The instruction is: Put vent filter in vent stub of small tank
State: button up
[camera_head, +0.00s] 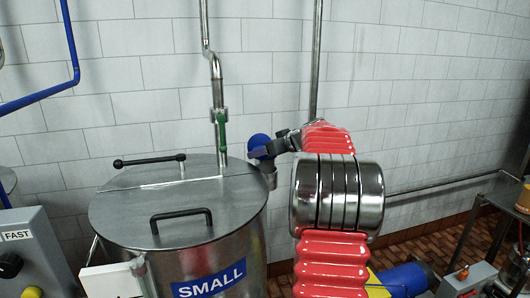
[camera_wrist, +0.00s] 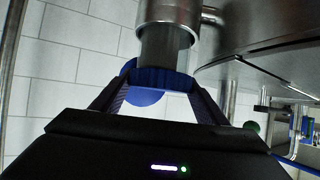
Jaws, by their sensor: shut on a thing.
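The small tank (camera_head: 155,225) is a steel drum with a flat lid and a blue SMALL label. Its vent stub (camera_head: 269,173) is a short metal cup at the lid's right edge; it also shows at the top of the wrist view (camera_wrist: 168,14). The vent filter (camera_head: 259,142) has a blue rounded head. In the wrist view its blue ribbed collar (camera_wrist: 163,78) and grey cylinder (camera_wrist: 164,47) show. My gripper (camera_wrist: 161,82) is shut on the collar. The grey cylinder lines up with the stub and meets its mouth; how deep it sits is hidden.
A vertical pipe with a green valve handle (camera_head: 222,135) rises behind the lid. Black handles (camera_head: 181,215) stand on the lid. A control box (camera_head: 35,255) is at lower left. A metal table (camera_head: 480,275) stands at lower right.

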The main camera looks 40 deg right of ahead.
jog(key=shift+f, duration=0.1)
jog(key=o, duration=1.4)
jog(key=shift+s+r, duration=0.2)
jog(key=v, duration=1.1)
jog(key=shift+s+r, duration=0.15)
jog(key=shift+s, duration=0.15)
jog(key=shift+a, duration=0.1)
